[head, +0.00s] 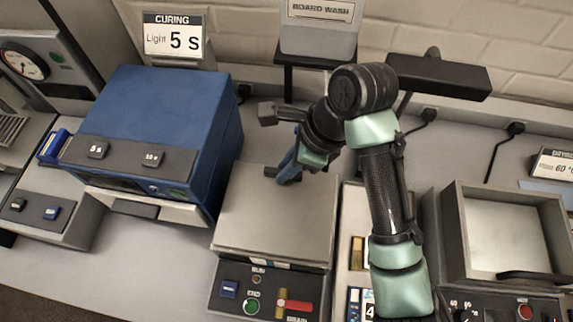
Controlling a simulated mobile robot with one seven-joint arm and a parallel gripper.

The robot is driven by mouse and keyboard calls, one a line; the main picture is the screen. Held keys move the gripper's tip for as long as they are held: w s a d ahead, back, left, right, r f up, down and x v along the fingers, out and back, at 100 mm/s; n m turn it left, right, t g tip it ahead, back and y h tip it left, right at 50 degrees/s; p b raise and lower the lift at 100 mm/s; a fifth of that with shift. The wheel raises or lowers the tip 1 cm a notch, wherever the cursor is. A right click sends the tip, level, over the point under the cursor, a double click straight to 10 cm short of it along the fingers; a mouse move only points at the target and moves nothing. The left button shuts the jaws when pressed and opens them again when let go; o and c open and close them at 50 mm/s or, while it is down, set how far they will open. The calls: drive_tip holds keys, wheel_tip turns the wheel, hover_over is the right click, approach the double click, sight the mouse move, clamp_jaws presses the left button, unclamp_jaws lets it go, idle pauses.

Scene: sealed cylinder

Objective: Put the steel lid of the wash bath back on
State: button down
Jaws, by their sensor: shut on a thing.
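The wash bath (228,270) stands in the middle of the bench, with a front panel of buttons and a red lever. The flat grey steel lid (275,215) lies over the top of the bath and hides its inside. I cannot tell whether it rests fully on the rim or is held slightly above it. My gripper (287,172) reaches in from the upper right to the lid's back part. It is shut on the lid, seemingly at its dark handle (271,171); the exact grip is partly hidden.
A blue curing box (165,115) stands close on the left of the bath. An open square steel tray or drying unit (505,235) is on the right. A board wash sign (319,25) stands behind. My forearm crosses the bench between bath and dryer.

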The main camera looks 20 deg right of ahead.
drive_tip(key=c, duration=0.8)
unclamp_jaws()
drive_tip(key=shift+c, duration=0.2)
drive_tip(key=p+v, duration=0.3)
drive_tip(key=v, duration=0.9)
drive_tip(key=shift+p, duration=0.4)
